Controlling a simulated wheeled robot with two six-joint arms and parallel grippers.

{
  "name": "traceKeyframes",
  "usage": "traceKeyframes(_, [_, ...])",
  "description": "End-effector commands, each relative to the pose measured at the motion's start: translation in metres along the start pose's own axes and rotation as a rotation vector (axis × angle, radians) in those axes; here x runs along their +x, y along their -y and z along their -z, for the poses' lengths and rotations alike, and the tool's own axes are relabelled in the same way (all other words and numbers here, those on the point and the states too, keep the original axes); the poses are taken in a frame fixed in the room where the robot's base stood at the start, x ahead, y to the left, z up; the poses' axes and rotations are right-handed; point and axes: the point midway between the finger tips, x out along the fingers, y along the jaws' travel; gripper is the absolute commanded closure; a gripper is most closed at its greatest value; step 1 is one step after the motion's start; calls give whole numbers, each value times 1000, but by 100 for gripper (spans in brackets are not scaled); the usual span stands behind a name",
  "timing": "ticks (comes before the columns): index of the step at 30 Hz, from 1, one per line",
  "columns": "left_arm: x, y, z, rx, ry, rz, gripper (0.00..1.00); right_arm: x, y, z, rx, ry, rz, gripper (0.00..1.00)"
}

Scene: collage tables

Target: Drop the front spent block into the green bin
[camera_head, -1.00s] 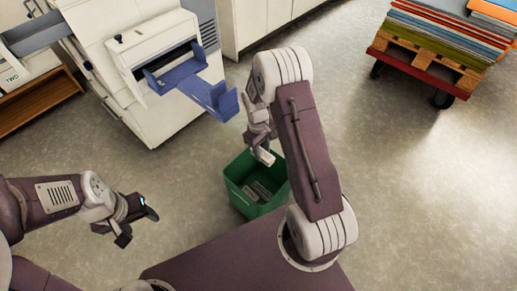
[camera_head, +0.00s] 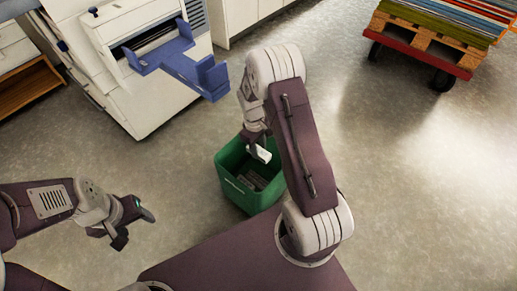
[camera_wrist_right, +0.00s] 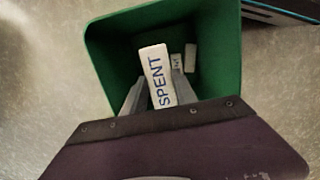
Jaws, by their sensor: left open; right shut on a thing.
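A white block marked "SPENT" (camera_wrist_right: 157,75) is held between the fingers of my right gripper (camera_wrist_right: 150,92). In the head view the block (camera_head: 263,155) shows at the tip of my right gripper (camera_head: 257,145), over the opening of the green bin (camera_head: 232,187). In the right wrist view the green bin (camera_wrist_right: 112,50) opens below the block. Other pale blocks (camera_wrist_right: 189,57) lie inside it, one with partly hidden lettering. My left gripper (camera_head: 133,224) is open and empty, off to the left of the bin.
A white machine (camera_head: 90,30) with a blue tray (camera_head: 185,65) stands behind the bin. A cart with a wooden pallet and coloured sheets (camera_head: 425,40) is at the back right. The floor (camera_head: 420,200) to the right is clear.

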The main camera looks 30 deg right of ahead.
Motion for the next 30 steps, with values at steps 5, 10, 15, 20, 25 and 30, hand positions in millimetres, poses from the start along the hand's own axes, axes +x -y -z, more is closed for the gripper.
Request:
traceKeyframes(5, [6,0,-1,0,0,0,41,5,0,0,0,0,0,100])
traceKeyframes(10, [5,0,0,0,0,0,41,4,0,0,0,0,0,53])
traceKeyframes(15, [5,0,0,0,0,0,41,4,0,0,0,0,0,41])
traceKeyframes(20, [4,0,0,0,0,0,41,4,0,0,0,0,0,41])
traceKeyframes(25, [-17,0,2,0,0,0,41,-25,0,0,0,-1,-1,41])
traceKeyframes(30, [-43,-1,5,0,0,0,41,-64,0,0,0,-1,-1,41])
